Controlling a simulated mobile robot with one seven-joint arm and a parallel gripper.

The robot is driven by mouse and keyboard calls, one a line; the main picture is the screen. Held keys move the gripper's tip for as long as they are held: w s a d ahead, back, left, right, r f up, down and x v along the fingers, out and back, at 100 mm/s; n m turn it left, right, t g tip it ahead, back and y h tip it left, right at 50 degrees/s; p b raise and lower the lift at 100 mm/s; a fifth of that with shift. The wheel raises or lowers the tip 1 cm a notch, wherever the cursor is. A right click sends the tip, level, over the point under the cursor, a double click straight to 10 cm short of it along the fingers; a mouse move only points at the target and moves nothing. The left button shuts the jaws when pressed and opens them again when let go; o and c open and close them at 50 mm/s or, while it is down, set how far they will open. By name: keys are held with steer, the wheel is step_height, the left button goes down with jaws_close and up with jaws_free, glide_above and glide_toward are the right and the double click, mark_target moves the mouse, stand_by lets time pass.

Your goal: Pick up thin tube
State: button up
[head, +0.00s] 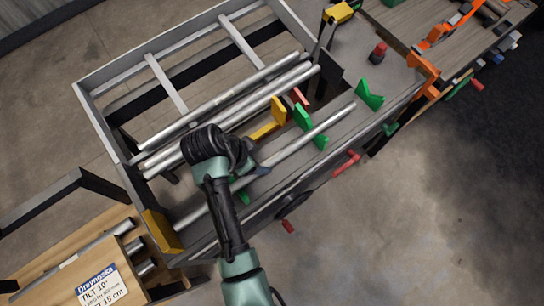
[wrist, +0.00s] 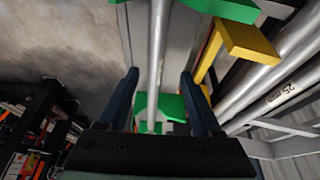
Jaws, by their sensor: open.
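A thin grey metal tube (head: 312,133) lies slantwise across green V-shaped supports on the near side of the grey bench. In the wrist view the thin tube (wrist: 158,45) runs up the picture between my two dark fingers. My gripper (head: 260,169) is over the tube's middle part, open, with a finger on each side and visible gaps to the tube. In the wrist view my gripper (wrist: 160,76) holds nothing. My arm hides part of the tube in the head view. I cannot tell how far above the tube the fingertips are.
Several thicker tubes (head: 233,94) lie parallel on the rack behind; one is marked 25 mm. A green support (head: 310,125) and a yellow bracket (head: 279,111) stand close to the thin tube. A red-topped object (head: 378,52) stands at the bench's far end. Open floor lies at right.

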mark_target(270, 161)
steer(key=d+f, duration=0.1)
steer(key=w+d+f, duration=0.1)
steer(key=f, duration=0.1)
steer(key=shift+d+f+p, duration=0.15)
steer(key=shift+d+p, duration=0.25)
steer(key=shift+w+d+f, duration=0.15)
steer(key=shift+w+f, duration=0.05)
steer(key=shift+f, duration=0.25)
jaws_close()
steer(key=shift+r, duration=0.1)
stand_by(0.7)
